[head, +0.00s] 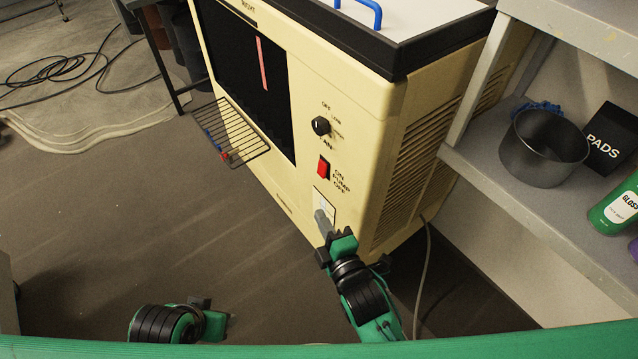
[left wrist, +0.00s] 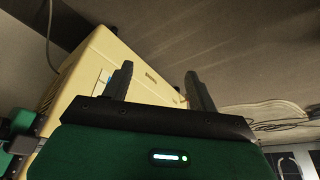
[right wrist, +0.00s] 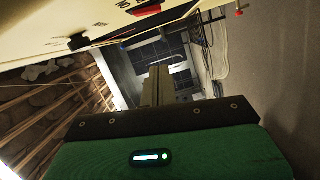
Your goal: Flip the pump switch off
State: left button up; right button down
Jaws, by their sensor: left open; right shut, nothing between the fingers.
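The switch shows in part at the top edge of the right wrist view (right wrist: 148,9). My right gripper (head: 320,215) is shut and empty, with its grey fingers just below the switch, in front of a pale plate; I cannot tell whether they touch. Its closed fingers also show in the right wrist view (right wrist: 158,84). My left gripper (left wrist: 160,82) is open and empty, low at the left, away from the machine.
A black fan knob (head: 320,126) sits above the switch. A wire rack (head: 232,133) juts from the machine's front at left. A grey shelf (head: 480,160) with a metal pot (head: 543,148) stands at right. The floor at left is mostly clear.

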aim_at(322, 169)
pick_arm(q)
jog(key=shift+w+d+f+t+h+b, duration=0.25)
jog(key=shift+w+d+t+b, duration=0.15)
jog(key=shift+w+d, duration=0.2)
jog(key=shift+w+d+f+t+h+b, duration=0.1)
jog(key=shift+w+d+t+h+b, duration=0.2)
jog(key=shift+w+d+t, duration=0.25)
pick_arm(e)
jog(key=w+f, duration=0.1)
jog(key=w, duration=1)
jog(key=shift+w+a, duration=0.3)
pick_arm(q)
jog(key=shift+s, duration=0.1)
